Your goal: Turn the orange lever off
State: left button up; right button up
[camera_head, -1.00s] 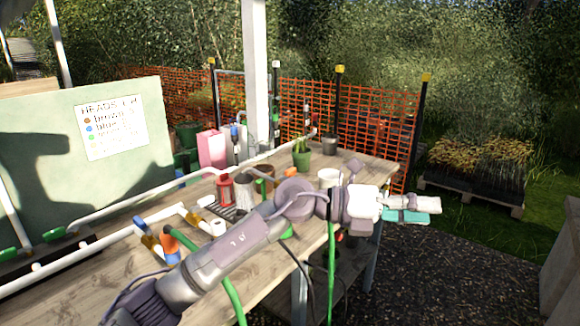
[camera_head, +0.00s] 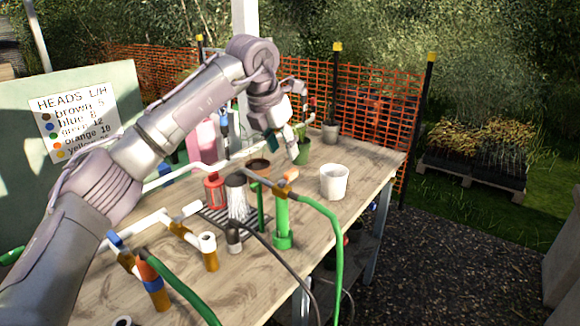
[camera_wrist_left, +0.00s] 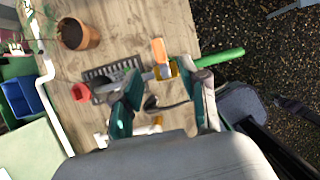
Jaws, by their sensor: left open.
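The orange lever (camera_head: 291,174) sits on a brass valve (camera_head: 281,190) at the top of an upright green tube (camera_head: 282,220), with a green hose leading off to the right. The lever also shows in the left wrist view (camera_wrist_left: 158,50), beside the brass valve (camera_wrist_left: 174,68), just beyond the fingertips. My left gripper (camera_head: 283,147) is open and empty, above and behind the lever in the head view. In the wrist view its spread fingers (camera_wrist_left: 160,84) point toward the valve, and I see no contact with the lever. My right gripper is not in view.
A white pot (camera_head: 334,182), a green plant pot (camera_head: 301,150), a red lantern (camera_head: 215,190) and a grey-white cylinder (camera_head: 237,198) stand around the valve. White pipes and another hose (camera_head: 180,285) lie on the left. The table's right part (camera_head: 365,165) is mostly clear.

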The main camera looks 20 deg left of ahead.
aim_at(291, 171)
pick_arm(q)
jog(key=x, duration=0.6)
jog(key=shift+w+f+p, duration=0.2)
jog(key=shift+f+p, duration=0.05)
jog(key=shift+p, duration=0.1)
jog(key=shift+w+d+f, duration=0.1)
jog(key=shift+w+f, duration=0.05)
jog(key=shift+f, duration=0.2)
jog(key=shift+w+f, duration=0.1)
jog(key=shift+f, duration=0.25)
jog(key=shift+c, duration=0.4)
grip_shut()
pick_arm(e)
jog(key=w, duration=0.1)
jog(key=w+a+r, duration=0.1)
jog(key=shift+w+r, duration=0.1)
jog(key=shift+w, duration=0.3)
